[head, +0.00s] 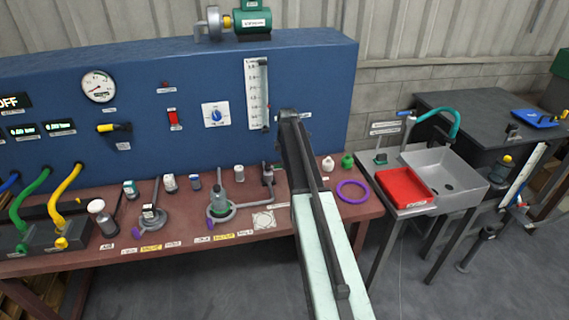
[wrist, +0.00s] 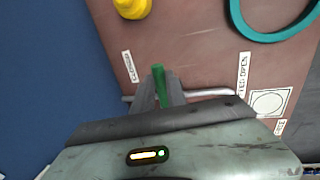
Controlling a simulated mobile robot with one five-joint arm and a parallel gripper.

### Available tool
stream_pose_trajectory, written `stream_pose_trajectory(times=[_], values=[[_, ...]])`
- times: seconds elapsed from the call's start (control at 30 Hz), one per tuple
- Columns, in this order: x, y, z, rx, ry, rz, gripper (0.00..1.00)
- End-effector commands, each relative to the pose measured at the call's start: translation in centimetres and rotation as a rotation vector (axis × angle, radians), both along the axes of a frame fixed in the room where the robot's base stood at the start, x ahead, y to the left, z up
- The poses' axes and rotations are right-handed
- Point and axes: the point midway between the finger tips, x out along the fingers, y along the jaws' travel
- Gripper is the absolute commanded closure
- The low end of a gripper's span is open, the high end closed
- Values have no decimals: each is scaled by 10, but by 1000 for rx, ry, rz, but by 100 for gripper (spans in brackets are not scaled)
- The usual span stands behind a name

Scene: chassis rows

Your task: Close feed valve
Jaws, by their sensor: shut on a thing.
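In the wrist view, my gripper (wrist: 162,88) is shut on a green lever (wrist: 159,82), which I take to be the feed valve's handle. The lever stands up between the fingers, in front of a grey pipe (wrist: 212,93). A label reading CLOSED (wrist: 128,68) is to the left of the lever, and a label ending in OPEN (wrist: 243,72) is to the right. The valve body is hidden by the fingers. In the head view, my arm reaches up to the blue panel (head: 190,75), and the gripper's fingers and the lever cannot be made out.
Bottles and ring-based stands (head: 220,205) crowd the red-brown bench (head: 180,250). A purple ring (head: 352,191) lies right of my arm. A sink (head: 450,172) with a red tray (head: 405,186) stands further right. In the wrist view, a yellow part (wrist: 132,8) and teal ring (wrist: 275,32) are near the top.

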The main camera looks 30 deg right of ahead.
Motion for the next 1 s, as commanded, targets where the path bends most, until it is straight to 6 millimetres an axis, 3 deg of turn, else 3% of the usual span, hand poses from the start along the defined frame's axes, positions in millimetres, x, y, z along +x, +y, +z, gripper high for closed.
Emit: stream_pose_trajectory(times=[0.03, 0.07, 0.1, 0.13, 0.57, 1.0], values=[[0, 0, 0, -2, 2, 3, 100], [0, 1, 0, -2, 2, 3, 78], [1, 2, 0, -1, 1, 4, 66], [1, 3, 0, -1, 1, 4, 61], [1, 6, 9, 2, -1, 6, 61], [-12, 9, 77, 1, 0, 7, 61]])
